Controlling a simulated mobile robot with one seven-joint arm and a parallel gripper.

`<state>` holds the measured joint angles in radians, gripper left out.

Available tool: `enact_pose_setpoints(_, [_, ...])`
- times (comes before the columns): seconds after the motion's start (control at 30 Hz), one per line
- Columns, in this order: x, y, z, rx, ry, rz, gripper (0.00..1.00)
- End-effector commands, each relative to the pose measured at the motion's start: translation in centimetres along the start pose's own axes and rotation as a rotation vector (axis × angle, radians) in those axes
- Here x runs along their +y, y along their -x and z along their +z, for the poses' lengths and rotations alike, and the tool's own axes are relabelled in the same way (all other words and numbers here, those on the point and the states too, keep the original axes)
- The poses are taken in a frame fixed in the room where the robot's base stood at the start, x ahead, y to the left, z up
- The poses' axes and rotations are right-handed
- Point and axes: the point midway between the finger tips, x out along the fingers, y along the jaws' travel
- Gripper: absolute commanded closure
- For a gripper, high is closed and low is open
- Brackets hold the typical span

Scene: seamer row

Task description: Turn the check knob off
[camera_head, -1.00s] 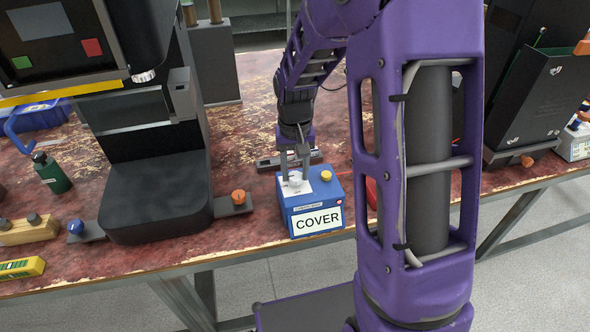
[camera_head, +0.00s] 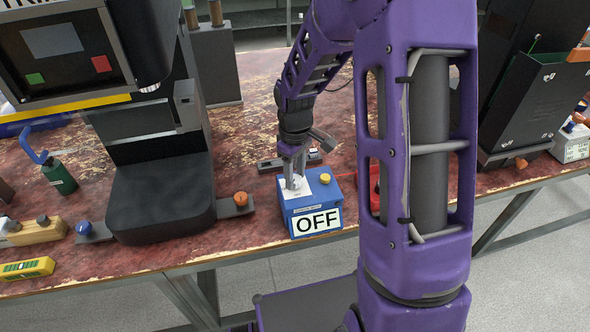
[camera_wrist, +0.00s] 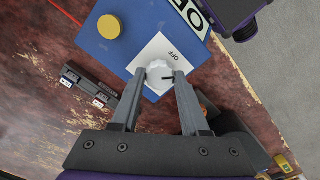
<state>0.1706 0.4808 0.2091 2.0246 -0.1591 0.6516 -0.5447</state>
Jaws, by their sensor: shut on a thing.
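The blue box (camera_head: 310,200) stands near the table's front edge, with a white front sign reading "OFF" (camera_head: 317,221). On its top is a white plate (camera_wrist: 166,60) printed "OFF", with the white check knob (camera_wrist: 158,77) on it. My gripper (camera_head: 294,182) points down onto the box top. In the wrist view my gripper (camera_wrist: 160,80) has its two fingers on either side of the knob, shut on it. A dark pointer mark shows beside the knob. In the head view the fingers largely hide the knob.
A yellow button (camera_wrist: 109,27) sits on the same box top beside the plate. A grey strip with small labels (camera_wrist: 88,87) lies behind the box. A black machine with an orange knob (camera_head: 241,199) stands to the left. A red container (camera_head: 374,190) is to the right.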

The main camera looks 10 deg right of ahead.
Motion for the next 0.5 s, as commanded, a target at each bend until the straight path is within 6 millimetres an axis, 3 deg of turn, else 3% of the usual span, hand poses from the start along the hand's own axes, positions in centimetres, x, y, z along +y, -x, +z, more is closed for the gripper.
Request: enact_pose_setpoints(0.5, [0.00, 0.32, -0.05, 0.002, 0.461, 0.000, 1.00])
